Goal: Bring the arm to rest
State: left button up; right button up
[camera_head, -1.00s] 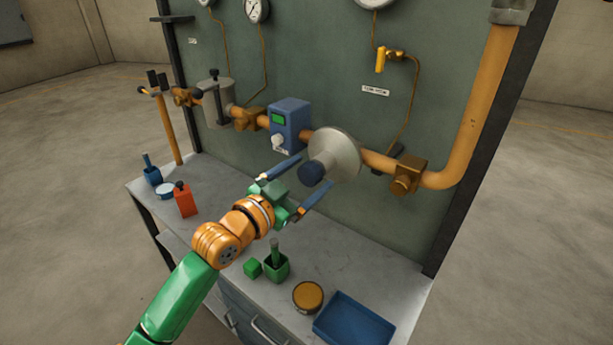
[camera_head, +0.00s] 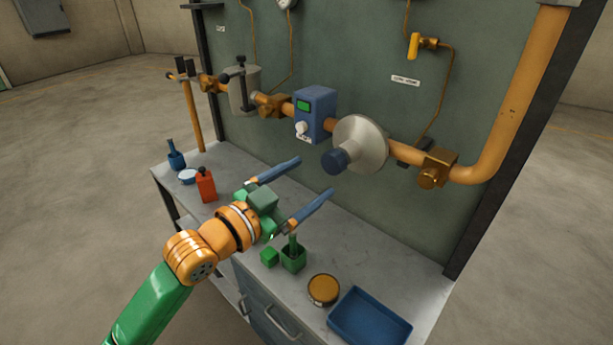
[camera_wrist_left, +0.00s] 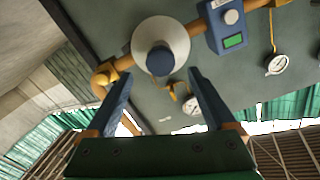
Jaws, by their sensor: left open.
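My left arm comes in from the lower left of the head view. Its gripper (camera_head: 314,180) is open and empty above the bench, with its two blue fingers pointing toward the pipe panel. The silver disc-shaped fitting (camera_head: 368,146) with a blue knob (camera_head: 335,161) is just beyond the fingertips, apart from them. In the left wrist view the open fingers (camera_wrist_left: 157,82) frame the space below the blue knob (camera_wrist_left: 160,61), with nothing between them. My right gripper does not show.
The blue meter box (camera_head: 315,113) sits on the orange pipe (camera_head: 405,153). Bench surface near the panel is clear.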

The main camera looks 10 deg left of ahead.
pick_arm(q)
jog(key=s+a+f+n+g+y, duration=0.25)
jog(key=s+f, duration=0.25)
jog(key=f, duration=0.5)
jog(key=s+a+f+n+g+y, duration=0.2)
jog(key=s+f+n+g+y, duration=0.15)
jog(key=f, duration=0.75)
jog(key=s+a+f+n+g+y, duration=0.25)
jog(key=s+f, duration=0.35)
jog(key=s, duration=0.3)
jog(key=s+a+f+n+g+y, duration=0.1)
jog(key=s+a+f+g+y, duration=0.25)
jog(key=s, duration=0.55)
notch_tip(320, 180, down, 18)
jog(key=s+a+h, duration=0.1)
jog(key=s+h, duration=0.1)
jog(key=s+a+f+g, duration=0.1)
jog(key=s+a+f, duration=0.1)
jog(key=s+f, duration=0.7)
jog(key=s, duration=0.2)
jog(key=shift+s+m+g+y, duration=0.3)
jog(key=shift+m, duration=0.05)
